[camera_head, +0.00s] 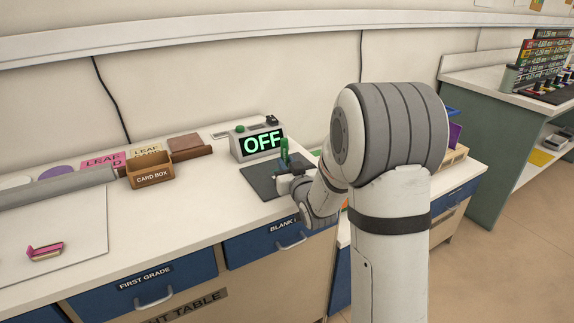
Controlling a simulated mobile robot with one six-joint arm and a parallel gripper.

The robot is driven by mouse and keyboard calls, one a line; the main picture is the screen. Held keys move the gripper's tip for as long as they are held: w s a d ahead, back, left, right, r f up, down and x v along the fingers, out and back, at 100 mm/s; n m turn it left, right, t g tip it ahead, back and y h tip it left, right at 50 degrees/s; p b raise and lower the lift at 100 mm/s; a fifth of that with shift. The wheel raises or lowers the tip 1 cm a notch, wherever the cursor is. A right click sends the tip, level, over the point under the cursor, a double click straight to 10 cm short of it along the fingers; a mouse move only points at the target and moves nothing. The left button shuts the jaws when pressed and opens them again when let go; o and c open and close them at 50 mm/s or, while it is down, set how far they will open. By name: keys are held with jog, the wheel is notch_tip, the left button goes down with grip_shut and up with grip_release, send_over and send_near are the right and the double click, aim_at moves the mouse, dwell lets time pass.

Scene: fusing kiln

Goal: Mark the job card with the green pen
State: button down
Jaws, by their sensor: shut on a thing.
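The green pen (285,149) stands upright at my gripper (285,174), which is shut on it. The gripper is over a dark mat (257,178) on the worktop, and the pen's lower end is hidden by the jaws. I cannot tell whether the tip touches anything. I cannot make out the job card; my gripper and arm cover part of the mat and the worktop to its right.
A grey box with a display reading OFF (260,143) stands just behind the mat. A brown card box (151,171) is to the left. A pink-and-tan item (45,249) lies on a pale board at far left. The worktop's front is clear.

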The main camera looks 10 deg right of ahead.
jog(key=shift+d+f+b, duration=0.15)
jog(key=shift+f+b, duration=0.05)
jog(key=shift+b, duration=0.3)
jog(key=shift+w+d+b, duration=0.3)
jog(key=shift+d+b, duration=0.55)
jog(key=shift+b, duration=0.5)
jog(key=shift+w+d+b, duration=0.3)
jog(key=shift+d+b, duration=0.5)
jog(key=shift+b, duration=0.5)
dwell(0.7)
jog(key=shift+r, duration=0.15)
notch_tip(320, 180, up, 7)
jog(key=p, duration=0.3)
dwell(0.6)
jog(key=shift+p, duration=0.5)
